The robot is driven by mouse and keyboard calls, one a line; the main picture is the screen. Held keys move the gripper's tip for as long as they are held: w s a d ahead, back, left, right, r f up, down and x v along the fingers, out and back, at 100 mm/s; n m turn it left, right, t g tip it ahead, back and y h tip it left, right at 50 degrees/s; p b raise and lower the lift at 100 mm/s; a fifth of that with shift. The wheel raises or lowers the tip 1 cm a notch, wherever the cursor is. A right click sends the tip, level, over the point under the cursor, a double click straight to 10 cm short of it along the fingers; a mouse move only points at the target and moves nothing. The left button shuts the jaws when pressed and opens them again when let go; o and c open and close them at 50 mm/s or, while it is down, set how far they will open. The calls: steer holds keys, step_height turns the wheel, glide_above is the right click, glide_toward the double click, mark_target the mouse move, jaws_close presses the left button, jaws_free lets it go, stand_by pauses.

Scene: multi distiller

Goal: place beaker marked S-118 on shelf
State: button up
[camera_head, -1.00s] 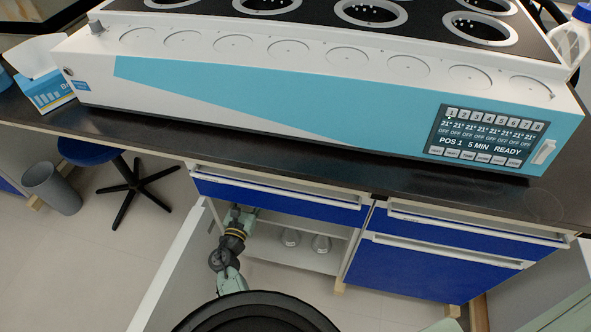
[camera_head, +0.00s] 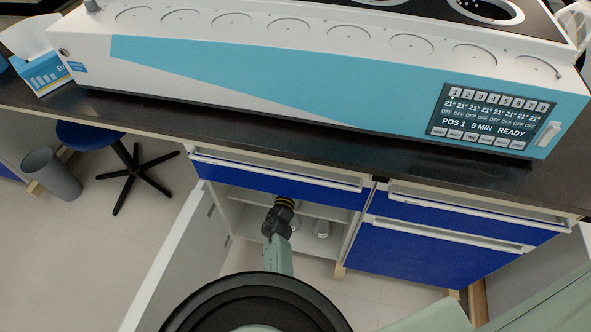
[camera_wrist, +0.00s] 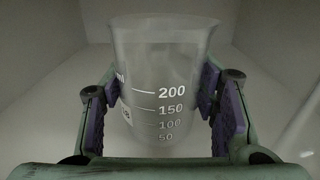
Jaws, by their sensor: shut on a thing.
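My gripper (camera_wrist: 165,105) is shut on a clear glass beaker (camera_wrist: 165,75) in the wrist view, with purple pads on both sides. The beaker is upright and its white scale reads 50 to 200. A small mark shows at its left side, but I cannot read S-118. In the head view my arm reaches into the open cabinet under the bench, and the gripper and held beaker are hidden behind my own arm. The cabinet's inner shelf (camera_head: 318,212) shows as a pale board. Whether the beaker touches a surface is not clear.
Another glass vessel (camera_head: 321,228) stands in the cabinet right of my arm. The open cabinet door (camera_head: 172,262) is to the left. Blue drawers (camera_head: 425,262) are at the right. The distiller (camera_head: 300,75) is on the bench. A stool (camera_head: 90,135) and bin (camera_head: 52,175) stand left.

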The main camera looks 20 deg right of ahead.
steer(key=shift+f, duration=0.15)
steer(key=shift+f+b, duration=0.3)
steer(key=o, duration=1.3)
